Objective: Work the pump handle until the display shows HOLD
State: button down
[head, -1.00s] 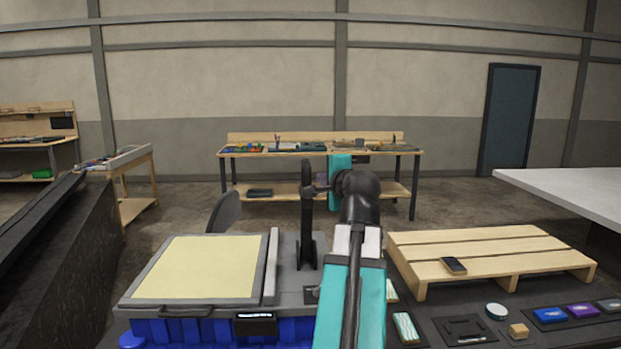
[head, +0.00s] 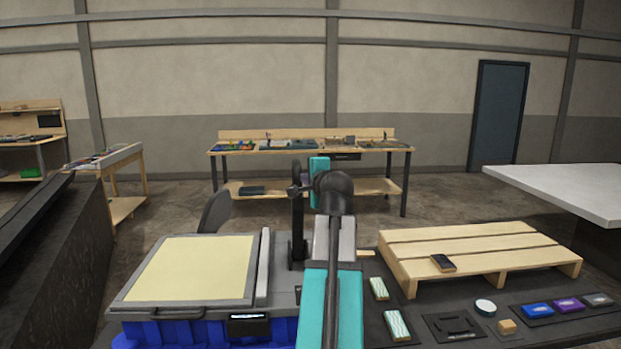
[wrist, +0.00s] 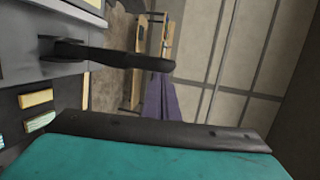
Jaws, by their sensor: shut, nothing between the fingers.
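The pump handle (head: 298,225) is a black lever standing nearly upright at the right side of a grey-topped blue unit. In the wrist view the handle (wrist: 115,58) lies across the picture, its free end near my gripper. My gripper's purple part (wrist: 160,97) shows just beside that end; I cannot tell whether they touch. In the head view my gripper (head: 297,172) is mostly hidden by the handle's top and my arm. My gripper is shut and holds nothing. The black display (head: 249,324) is on the unit's front; its lettering is too small to read.
A cream panel (head: 192,268) covers the unit's left side. A wooden pallet (head: 465,242) with a black phone-like item (head: 442,263) stands right of my arm. Small boxes and a round tin (head: 485,307) lie on the dark surface. A white table (head: 565,185) juts in at right.

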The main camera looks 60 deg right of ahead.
aim_at(298, 176)
jog(key=p+x, duration=0.1)
jog(key=x, duration=0.5)
jog(key=shift+r+p, duration=0.15)
jog(key=shift+p, duration=0.25)
jog(key=shift+w+d, duration=0.15)
jog(key=shift+d, duration=0.1)
